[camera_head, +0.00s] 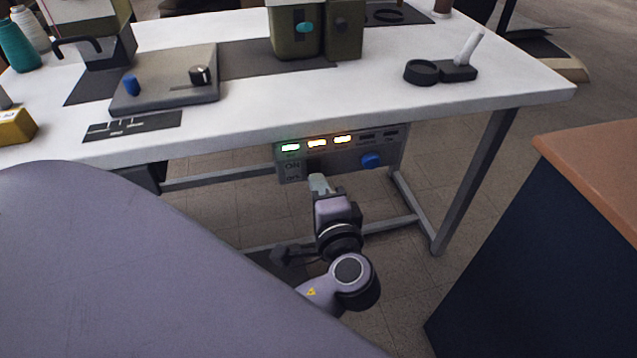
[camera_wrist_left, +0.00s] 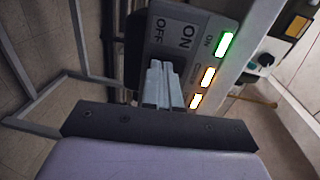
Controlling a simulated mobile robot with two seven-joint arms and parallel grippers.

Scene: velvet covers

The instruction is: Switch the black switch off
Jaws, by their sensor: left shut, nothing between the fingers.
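The grey control panel (camera_head: 350,150) hangs under the front edge of the white table. It has ON and OFF labels (camera_head: 291,171) at its left; these also show in the wrist view (camera_wrist_left: 185,40). The black switch (camera_head: 314,166) is beside the labels, largely hidden by my fingers, so its position cannot be read. My left gripper (camera_head: 319,183) is shut and empty, with its fingertips at the switch; in the wrist view the fingers (camera_wrist_left: 160,82) overlap it. I cannot tell whether they touch. My right gripper is not in view.
A green light (camera_head: 290,147), two orange lights (camera_head: 317,143) and a blue knob (camera_head: 371,160) are on the panel. The white tabletop (camera_head: 300,105) is just above my gripper. A table leg (camera_head: 473,180) and an orange-topped dark cabinet (camera_head: 560,250) stand to the right.

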